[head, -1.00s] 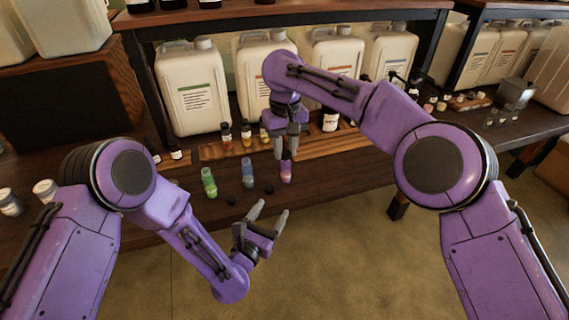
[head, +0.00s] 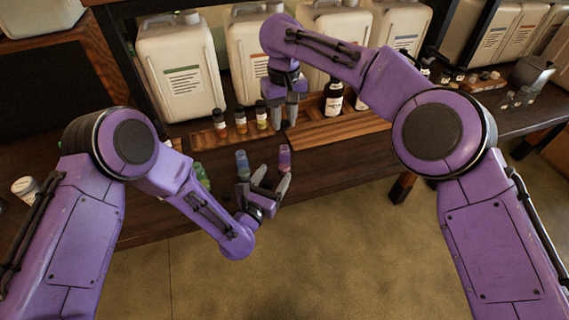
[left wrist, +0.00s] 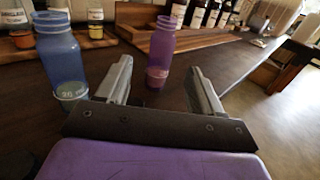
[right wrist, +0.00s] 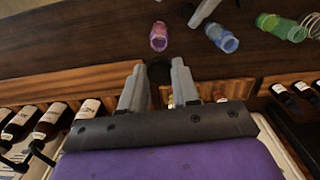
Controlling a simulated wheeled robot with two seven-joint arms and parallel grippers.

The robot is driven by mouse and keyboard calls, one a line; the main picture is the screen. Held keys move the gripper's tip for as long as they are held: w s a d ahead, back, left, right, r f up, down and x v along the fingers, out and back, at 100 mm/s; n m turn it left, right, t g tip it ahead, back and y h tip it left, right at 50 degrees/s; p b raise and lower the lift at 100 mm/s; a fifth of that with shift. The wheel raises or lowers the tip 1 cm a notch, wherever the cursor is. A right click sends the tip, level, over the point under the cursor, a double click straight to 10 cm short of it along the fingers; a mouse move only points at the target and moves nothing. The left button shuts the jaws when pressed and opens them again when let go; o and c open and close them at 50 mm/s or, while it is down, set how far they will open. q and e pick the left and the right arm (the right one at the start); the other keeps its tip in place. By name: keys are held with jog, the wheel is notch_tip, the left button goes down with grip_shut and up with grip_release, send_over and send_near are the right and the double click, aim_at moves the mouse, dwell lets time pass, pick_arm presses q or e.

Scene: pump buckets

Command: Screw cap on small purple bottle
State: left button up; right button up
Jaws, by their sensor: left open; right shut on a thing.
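The small purple bottle (head: 284,158) stands upright and open-topped near the table's front edge. It also shows between and beyond the open fingers in the left wrist view (left wrist: 161,52). My left gripper (head: 273,178) is open, low over the table, with its fingers pointing at the bottle and nothing held. My right gripper (head: 285,122) is above and behind the bottle, its fingers pointing down. It is shut on a small dark round cap (right wrist: 160,72), partly hidden between the fingertips, apart from the bottle.
A blue bottle (head: 243,163) stands just left of the purple one, close to my left gripper. A green bottle (head: 202,176) is partly behind my left arm. A wooden rack (head: 340,128) with dark bottles and large white jugs (head: 180,75) stand behind.

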aim_at(287, 155)
pick_arm(q)
jog(key=x, duration=0.9)
jog(key=shift+w+d, duration=0.15)
grip_shut()
pick_arm(e)
jog(key=shift+s+d+f, duration=0.1)
jog(key=shift+f, duration=2.35)
